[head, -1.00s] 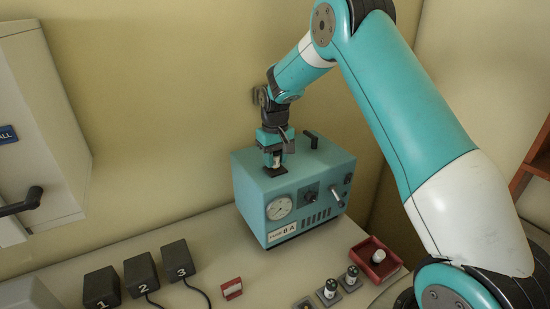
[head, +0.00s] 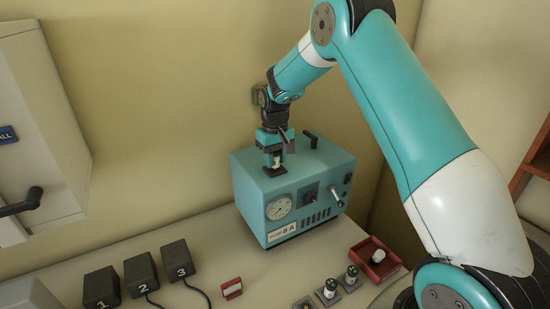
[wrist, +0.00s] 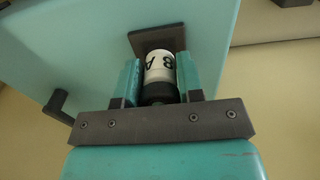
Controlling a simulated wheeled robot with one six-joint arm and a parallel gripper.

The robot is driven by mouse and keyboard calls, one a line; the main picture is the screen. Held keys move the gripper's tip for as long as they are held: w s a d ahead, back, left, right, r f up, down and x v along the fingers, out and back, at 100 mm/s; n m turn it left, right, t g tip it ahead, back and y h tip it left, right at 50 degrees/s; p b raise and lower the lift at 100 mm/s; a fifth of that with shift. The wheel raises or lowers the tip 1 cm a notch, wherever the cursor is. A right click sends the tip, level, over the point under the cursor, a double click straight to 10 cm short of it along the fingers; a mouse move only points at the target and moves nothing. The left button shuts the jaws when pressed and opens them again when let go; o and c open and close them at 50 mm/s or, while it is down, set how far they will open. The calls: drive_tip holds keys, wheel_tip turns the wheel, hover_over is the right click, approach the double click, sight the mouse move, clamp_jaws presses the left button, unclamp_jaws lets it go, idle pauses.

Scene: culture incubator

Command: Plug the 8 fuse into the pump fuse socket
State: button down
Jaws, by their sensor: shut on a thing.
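My gripper (head: 273,160) points down over the top of the teal pump box (head: 300,177). In the wrist view my gripper (wrist: 160,85) is shut on the 8 fuse (wrist: 160,67), a white cylinder marked "8 A" with a black cap. The far end of the fuse lines up with the pump fuse socket (wrist: 157,36), a dark square plate on the box top. Whether the fuse is fully seated cannot be told. In the head view the socket (head: 275,171) shows just under my fingers. The box front bears an "8 A" label.
The box has a black handle (head: 311,138), a gauge (head: 279,208) and knobs. On the bench are numbered black blocks (head: 140,273), a red-and-white piece (head: 232,288), small fuses in holders (head: 330,289) and a red tray (head: 390,270). A white cabinet (head: 40,130) stands left.

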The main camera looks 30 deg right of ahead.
drive_tip(key=shift+f+b, duration=0.3)
drive_tip(key=shift+f, duration=0.25)
idle(0.7)
drive_tip(key=c, duration=0.7)
unclamp_jaws()
drive_tip(key=shift+r, duration=0.15)
wheel_tip(320, 180, up, 17)
drive_tip(key=b, duration=0.5)
drive_tip(key=shift+r, duration=0.1)
